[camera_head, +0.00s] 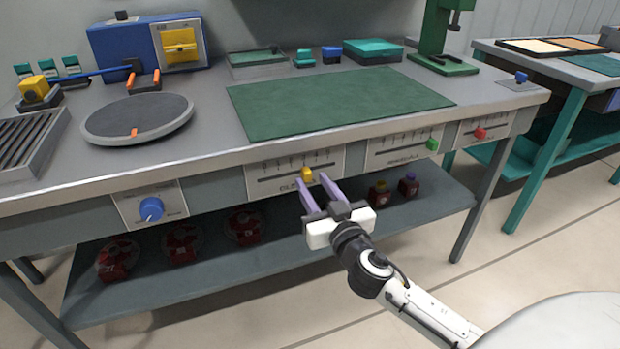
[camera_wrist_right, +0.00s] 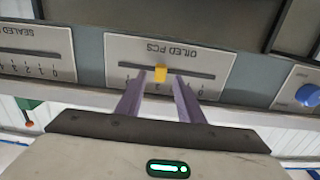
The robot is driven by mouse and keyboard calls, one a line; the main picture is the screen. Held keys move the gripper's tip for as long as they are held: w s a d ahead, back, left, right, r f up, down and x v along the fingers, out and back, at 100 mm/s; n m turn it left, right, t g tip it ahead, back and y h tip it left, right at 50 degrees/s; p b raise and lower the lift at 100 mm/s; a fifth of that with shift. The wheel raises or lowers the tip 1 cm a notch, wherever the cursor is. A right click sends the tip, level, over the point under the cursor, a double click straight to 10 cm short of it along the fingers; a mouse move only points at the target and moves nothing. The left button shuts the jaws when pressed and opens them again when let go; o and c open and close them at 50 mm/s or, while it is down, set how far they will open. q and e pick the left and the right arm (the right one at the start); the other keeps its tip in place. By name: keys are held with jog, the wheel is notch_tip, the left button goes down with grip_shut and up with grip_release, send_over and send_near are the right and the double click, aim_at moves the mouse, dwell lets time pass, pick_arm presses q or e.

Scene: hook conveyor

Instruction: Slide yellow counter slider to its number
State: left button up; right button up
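The yellow slider (camera_head: 307,174) sits on a horizontal slot in a pale panel (camera_head: 262,188) on the bench's front edge, somewhat right of the slot's middle in the head view. My right gripper (camera_head: 314,184) is in front of it with its two purple fingers apart. In the right wrist view the panel reads "OILED PCS" upside down, and the yellow slider (camera_wrist_right: 160,72) shows between the tips of my right gripper (camera_wrist_right: 161,76), with a gap to each finger. I cannot tell whether the fingertips reach past the knob. My left gripper is out of view.
A green slider (camera_head: 432,144) and a red slider (camera_head: 480,133) are on panels to the right. A blue dial (camera_head: 151,209) is on a panel to the left. Dark red items (camera_head: 243,228) stand on the lower shelf (camera_head: 200,275). The green mat (camera_head: 340,102) above is clear.

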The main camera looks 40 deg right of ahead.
aim_at(306, 174)
jog(key=shift+x, duration=1.45)
grip_shut()
jog(key=shift+a, duration=0.1)
